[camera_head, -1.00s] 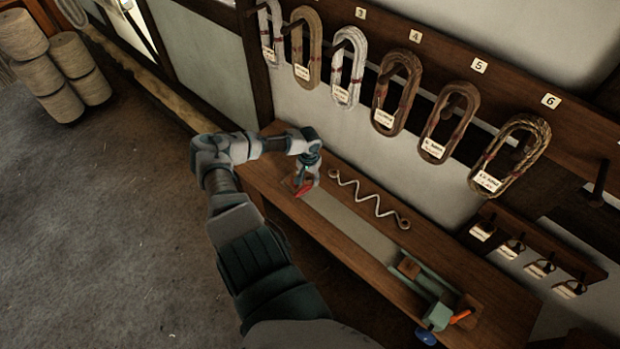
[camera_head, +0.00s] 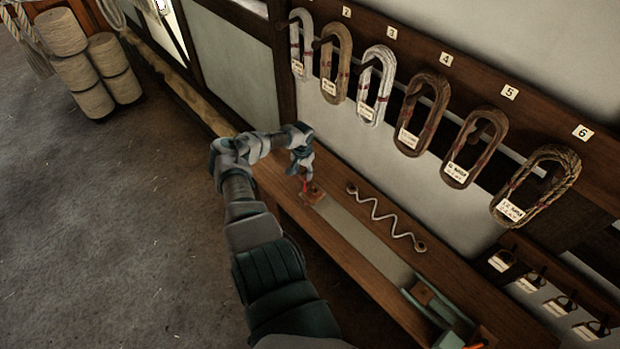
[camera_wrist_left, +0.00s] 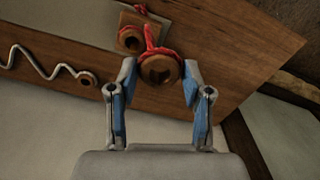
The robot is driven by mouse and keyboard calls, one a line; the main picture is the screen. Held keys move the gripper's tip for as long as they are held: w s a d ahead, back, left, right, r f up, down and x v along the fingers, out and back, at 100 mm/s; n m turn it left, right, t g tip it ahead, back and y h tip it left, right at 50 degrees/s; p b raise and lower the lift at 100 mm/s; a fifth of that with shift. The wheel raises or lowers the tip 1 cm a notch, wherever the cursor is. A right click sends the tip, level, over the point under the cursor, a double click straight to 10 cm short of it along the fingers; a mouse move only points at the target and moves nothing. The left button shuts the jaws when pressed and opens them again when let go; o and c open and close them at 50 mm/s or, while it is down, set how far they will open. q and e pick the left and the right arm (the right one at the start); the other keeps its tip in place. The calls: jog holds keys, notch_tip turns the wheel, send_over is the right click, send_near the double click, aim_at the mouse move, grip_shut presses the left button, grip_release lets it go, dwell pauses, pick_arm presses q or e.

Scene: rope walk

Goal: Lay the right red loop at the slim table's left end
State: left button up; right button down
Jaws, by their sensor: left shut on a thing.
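The red loop (camera_wrist_left: 149,38) shows in the left wrist view as a red cord around a round wooden piece with a dark hole (camera_wrist_left: 159,71). My left gripper (camera_wrist_left: 160,75) has its blue-padded fingers on either side of this piece. In the head view, my left gripper (camera_head: 303,176) is low over the slim table (camera_head: 270,178), near its left end, with a bit of red below it. Whether the loop touches the table is unclear. The fingers partly hide it. My right gripper is out of view.
A small wooden block (camera_head: 314,196) sits just right of the gripper. A white zigzag piece (camera_head: 385,215) lies on the table's wall side. A green device (camera_head: 437,308) stands at the right end. Coiled ropes (camera_head: 423,113) hang above on the wall.

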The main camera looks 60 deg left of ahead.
pick_arm(q)
jog(key=b, duration=0.6)
send_over(288, 182)
jog(key=shift+w, duration=0.1)
jog(key=shift+p, duration=0.4)
jog(key=shift+f, duration=0.15)
jog(key=shift+f+b, duration=4.5)
jog(key=shift+f, duration=1.9)
